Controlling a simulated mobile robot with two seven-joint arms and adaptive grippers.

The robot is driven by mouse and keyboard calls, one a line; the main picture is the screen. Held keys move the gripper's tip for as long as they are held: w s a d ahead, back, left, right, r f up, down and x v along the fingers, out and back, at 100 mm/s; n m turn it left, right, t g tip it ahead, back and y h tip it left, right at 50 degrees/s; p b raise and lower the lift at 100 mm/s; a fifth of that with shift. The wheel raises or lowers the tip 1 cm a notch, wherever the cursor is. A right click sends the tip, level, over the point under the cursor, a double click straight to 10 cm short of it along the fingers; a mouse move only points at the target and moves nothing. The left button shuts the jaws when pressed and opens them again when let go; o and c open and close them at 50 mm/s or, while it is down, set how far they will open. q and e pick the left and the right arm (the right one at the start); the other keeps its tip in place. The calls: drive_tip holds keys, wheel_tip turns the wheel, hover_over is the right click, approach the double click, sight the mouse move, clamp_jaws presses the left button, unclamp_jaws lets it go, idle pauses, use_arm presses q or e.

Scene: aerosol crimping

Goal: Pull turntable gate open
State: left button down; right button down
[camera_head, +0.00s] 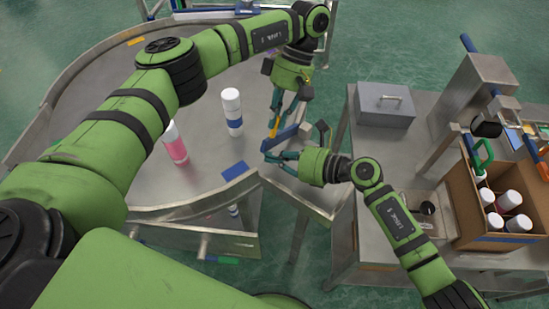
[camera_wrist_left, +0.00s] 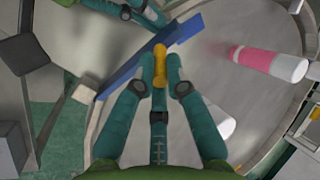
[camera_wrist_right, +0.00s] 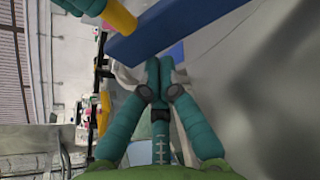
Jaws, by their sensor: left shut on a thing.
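The turntable (camera_head: 205,170) is a grey metal disc with a raised rim. The gate is a blue bar (camera_head: 287,138) at its right edge, with a yellow handle (camera_wrist_left: 158,66). My left gripper (camera_head: 275,116) is shut on the yellow handle, coming from above. In the left wrist view, the blue bar (camera_wrist_left: 130,68) runs diagonally past the fingertips. My right gripper (camera_head: 272,152) is just below the bar in the head view. Its fingertips (camera_wrist_right: 160,68) are together with nothing visible between them, close to the blue bar (camera_wrist_right: 155,30); I cannot tell if they touch.
A white can with a blue band (camera_head: 232,112) and a pink can (camera_head: 176,146) stand on the turntable. A blue patch (camera_head: 235,171) lies near its front edge. On the right-hand table are a grey metal box (camera_head: 385,110) and a cardboard box (camera_head: 465,215) of several white-capped cans.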

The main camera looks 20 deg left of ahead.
use_arm(q)
drive_tip(key=shift+f, duration=0.1)
use_arm(e)
drive_tip(key=shift+w+r, duration=0.4)
drive_tip(key=shift+r, duration=0.2)
use_arm(q)
drive_tip(key=c, duration=1.3)
unclamp_jaws()
drive_tip(key=shift+o, duration=0.2)
use_arm(e)
drive_tip(key=shift+s+f, duration=0.1)
